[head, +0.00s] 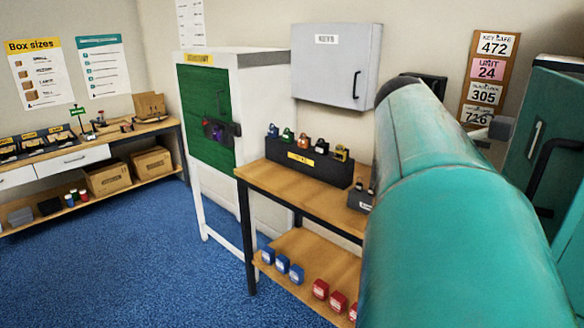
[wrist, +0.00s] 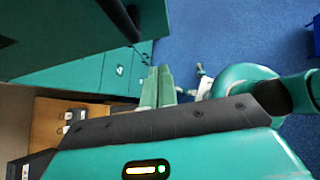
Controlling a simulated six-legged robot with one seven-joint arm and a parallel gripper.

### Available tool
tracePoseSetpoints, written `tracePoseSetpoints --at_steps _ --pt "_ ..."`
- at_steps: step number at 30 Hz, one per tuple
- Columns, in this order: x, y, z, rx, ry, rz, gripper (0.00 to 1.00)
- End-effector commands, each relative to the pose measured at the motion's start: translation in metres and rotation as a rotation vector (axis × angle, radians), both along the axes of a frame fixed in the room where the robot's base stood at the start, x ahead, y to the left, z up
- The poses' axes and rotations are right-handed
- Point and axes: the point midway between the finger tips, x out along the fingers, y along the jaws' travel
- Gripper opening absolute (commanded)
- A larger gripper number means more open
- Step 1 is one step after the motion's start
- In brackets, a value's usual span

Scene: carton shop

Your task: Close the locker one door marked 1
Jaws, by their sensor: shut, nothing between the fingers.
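The teal door marked 1 (head: 522,150) stands at the right edge in the head view, with a white 1 and a black bar handle (head: 548,165). Its full swing angle is hard to judge there, as the frame cuts it off. In the wrist view a teal panel with a dark handle (wrist: 120,18) fills the upper left, close to the camera and apart from the teal locker fronts (wrist: 88,76) behind. My gripper (wrist: 159,78) is shut and empty, beside those fronts. In the head view my teal arm covers most of it.
A wooden bench (head: 262,180) with a black padlock rack (head: 305,168) stands left of my arm. A white cabinet with a green door (head: 203,110) and a grey wall box (head: 335,75) are beyond. Blue carpet (head: 130,255) is clear at left.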

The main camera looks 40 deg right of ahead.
Motion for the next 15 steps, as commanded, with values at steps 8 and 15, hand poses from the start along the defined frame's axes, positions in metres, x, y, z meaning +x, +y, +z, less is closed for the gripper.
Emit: tracePoseSetpoints --at_steps 8,15 --pt "-0.034 -0.018 -0.008 -0.001 0.000 -0.001 0.00" --pt "-0.041 -0.022 -0.008 0.000 0.000 0.001 0.00"
